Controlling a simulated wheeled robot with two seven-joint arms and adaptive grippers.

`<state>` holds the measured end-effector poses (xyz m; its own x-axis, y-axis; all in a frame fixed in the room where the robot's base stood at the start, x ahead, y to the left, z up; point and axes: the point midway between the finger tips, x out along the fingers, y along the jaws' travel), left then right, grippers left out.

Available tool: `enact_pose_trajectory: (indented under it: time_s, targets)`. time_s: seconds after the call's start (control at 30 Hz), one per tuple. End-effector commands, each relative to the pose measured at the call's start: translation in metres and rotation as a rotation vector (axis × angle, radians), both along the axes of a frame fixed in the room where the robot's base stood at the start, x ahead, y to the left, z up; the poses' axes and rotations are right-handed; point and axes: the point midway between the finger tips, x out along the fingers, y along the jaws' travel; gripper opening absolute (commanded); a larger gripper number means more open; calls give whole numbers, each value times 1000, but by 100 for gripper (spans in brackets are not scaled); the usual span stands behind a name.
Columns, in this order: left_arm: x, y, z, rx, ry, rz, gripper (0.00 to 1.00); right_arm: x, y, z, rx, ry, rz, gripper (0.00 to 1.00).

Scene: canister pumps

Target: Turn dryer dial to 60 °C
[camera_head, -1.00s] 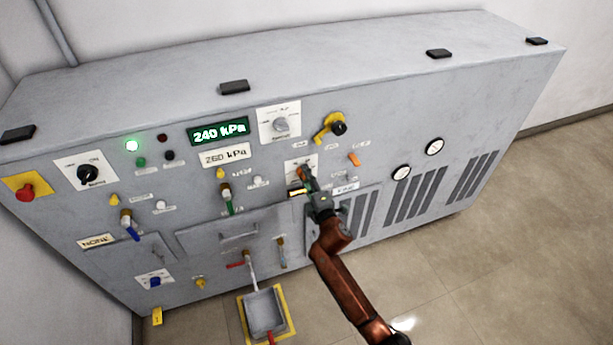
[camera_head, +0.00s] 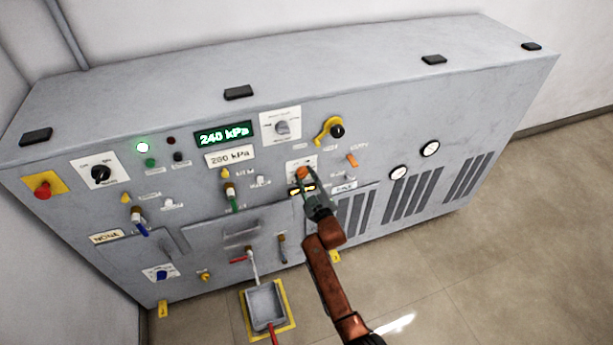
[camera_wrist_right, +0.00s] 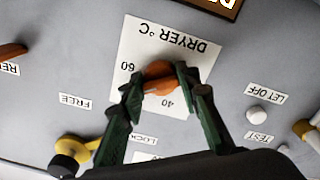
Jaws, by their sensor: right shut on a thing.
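The dryer dial (camera_wrist_right: 160,78) is an orange knob on a white plate marked "DRYER °C" (camera_wrist_right: 165,42), with 60 and 40 printed beside it; the wrist view shows the plate upside down. The dial also shows in the head view (camera_head: 302,174), on the grey panel. My right gripper (camera_wrist_right: 158,82) has its two green fingers closed on either side of the dial, and it reaches the panel from below in the head view (camera_head: 308,182). The fingers partly cover the dial, so its exact pointing direction is unclear. My left gripper is not in view.
A green-lit display (camera_head: 224,134) reads 240 kPa above a 260 kPa label (camera_head: 229,156). A yellow-and-black lever (camera_head: 329,131) and an orange lever (camera_head: 351,160) are near the dial. A white button (camera_wrist_right: 258,116) lies beside the fingers. A tray (camera_head: 265,306) stands low in front.

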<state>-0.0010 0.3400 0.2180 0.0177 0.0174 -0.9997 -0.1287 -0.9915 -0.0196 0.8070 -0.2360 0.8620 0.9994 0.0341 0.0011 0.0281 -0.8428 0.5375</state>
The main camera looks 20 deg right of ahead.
Motion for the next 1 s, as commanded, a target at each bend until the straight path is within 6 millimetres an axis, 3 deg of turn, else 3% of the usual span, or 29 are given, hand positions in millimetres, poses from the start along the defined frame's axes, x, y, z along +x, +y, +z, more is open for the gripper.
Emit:
enact_pose_trajectory:
  time_s: [0.5,1.0]
  targets:
    - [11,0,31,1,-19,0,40,-1,2,-1,428,20,-1,6]
    - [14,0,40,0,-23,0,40,-1,3,-4,581,26,0,6]
